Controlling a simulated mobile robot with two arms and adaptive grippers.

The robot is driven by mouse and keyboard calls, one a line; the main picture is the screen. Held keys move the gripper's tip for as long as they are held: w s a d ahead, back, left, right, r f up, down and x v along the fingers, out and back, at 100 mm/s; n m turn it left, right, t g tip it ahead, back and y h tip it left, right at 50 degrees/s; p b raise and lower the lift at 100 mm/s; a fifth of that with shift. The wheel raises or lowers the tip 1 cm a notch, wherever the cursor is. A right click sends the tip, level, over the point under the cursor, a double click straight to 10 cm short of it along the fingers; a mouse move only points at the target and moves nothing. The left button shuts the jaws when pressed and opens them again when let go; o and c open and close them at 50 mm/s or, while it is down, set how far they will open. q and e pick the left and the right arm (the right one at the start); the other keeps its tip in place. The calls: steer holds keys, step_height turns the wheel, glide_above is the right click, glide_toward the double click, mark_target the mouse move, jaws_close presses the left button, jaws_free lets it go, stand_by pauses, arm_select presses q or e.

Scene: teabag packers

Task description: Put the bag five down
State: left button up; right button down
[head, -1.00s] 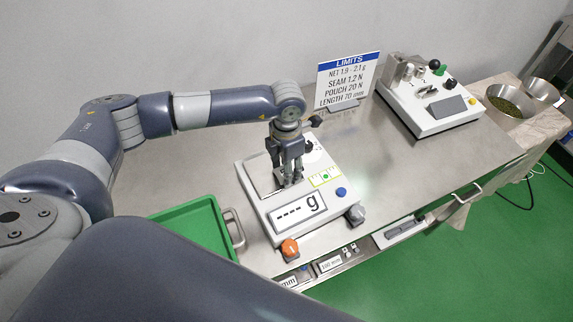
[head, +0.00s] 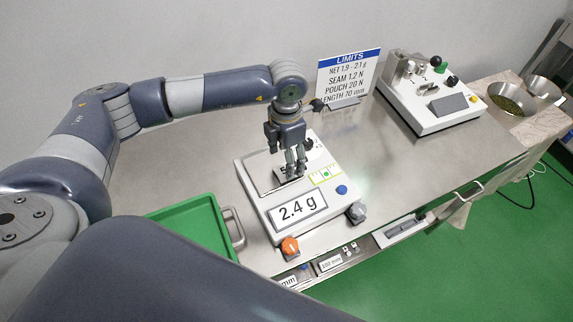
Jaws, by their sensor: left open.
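The white weighing scale (head: 262,208) stands on the steel bench, and its display (head: 299,209) reads 2.4 g. My left gripper (head: 294,174) points straight down over the scale's metal pan (head: 262,180), with its fingers open and their tips close to the pan. Bag five is not clearly visible. A small dark and pale patch shows beside the fingers at the pan, but I cannot tell whether it is the bag. My right gripper is not in view.
A green tray (head: 207,205) lies left of the scale. A limits sign (head: 347,78) and a white tester (head: 425,113) stand behind. Bare bench (head: 420,165) lies to the right.

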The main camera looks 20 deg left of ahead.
arm_select(q)
step_height(320, 180, up, 8)
steer(key=b, duration=0.1)
steer(key=shift+r+b, duration=0.15)
steer(key=shift+b, duration=0.25)
